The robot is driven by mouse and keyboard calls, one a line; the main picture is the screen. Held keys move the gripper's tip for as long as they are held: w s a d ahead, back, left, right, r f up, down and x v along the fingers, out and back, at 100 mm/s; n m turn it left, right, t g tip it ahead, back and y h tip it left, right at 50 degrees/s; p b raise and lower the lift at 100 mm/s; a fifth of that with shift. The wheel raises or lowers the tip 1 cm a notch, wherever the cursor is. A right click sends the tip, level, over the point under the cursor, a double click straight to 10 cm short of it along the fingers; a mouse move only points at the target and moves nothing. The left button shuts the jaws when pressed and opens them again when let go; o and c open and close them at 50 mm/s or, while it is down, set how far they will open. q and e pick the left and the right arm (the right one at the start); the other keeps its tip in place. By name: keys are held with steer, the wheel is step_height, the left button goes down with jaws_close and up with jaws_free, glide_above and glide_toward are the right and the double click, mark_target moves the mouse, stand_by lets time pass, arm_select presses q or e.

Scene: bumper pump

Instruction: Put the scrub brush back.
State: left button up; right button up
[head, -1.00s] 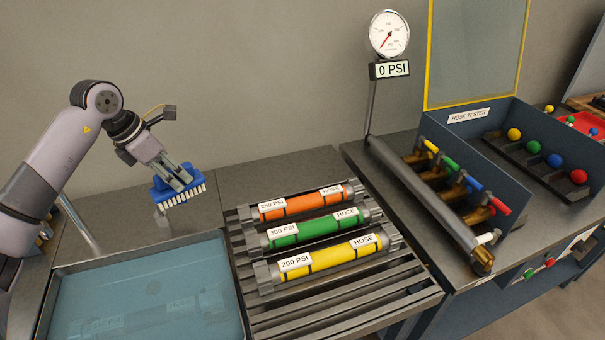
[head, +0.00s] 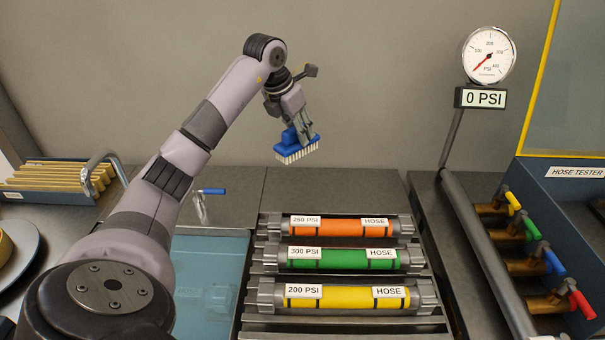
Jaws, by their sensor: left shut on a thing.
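The scrub brush (head: 297,152) has a blue body and white bristles that point down. My left gripper (head: 298,135) is shut on its blue top and holds it in the air, in front of the back wall and above the far edge of the bench. The brush is slightly tilted and appears clear of the counter. My right gripper is not in the head view. I cannot make out a holder or marked place for the brush.
A rack (head: 345,324) holds an orange hose (head: 345,227), a green hose (head: 342,258) and a yellow hose (head: 345,296). The hose tester (head: 565,185) and a gauge (head: 489,55) stand right.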

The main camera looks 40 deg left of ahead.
mark_target(300, 157)
arm_select(q)
step_height(300, 157, down, 8)
steer(key=shift+d+r+p, duration=0.1)
steer(key=shift+d+p, duration=0.05)
steer(key=shift+p, duration=0.15)
step_height(300, 157, down, 4)
steer(key=shift+f+p, duration=0.15)
steer(key=shift+p, duration=0.15)
steer(key=shift+w+f, duration=0.1)
steer(key=shift+f, duration=0.25)
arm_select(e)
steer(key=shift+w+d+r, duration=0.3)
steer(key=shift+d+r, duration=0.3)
arm_select(q)
steer(key=shift+f, duration=0.15)
steer(key=o, duration=1.1)
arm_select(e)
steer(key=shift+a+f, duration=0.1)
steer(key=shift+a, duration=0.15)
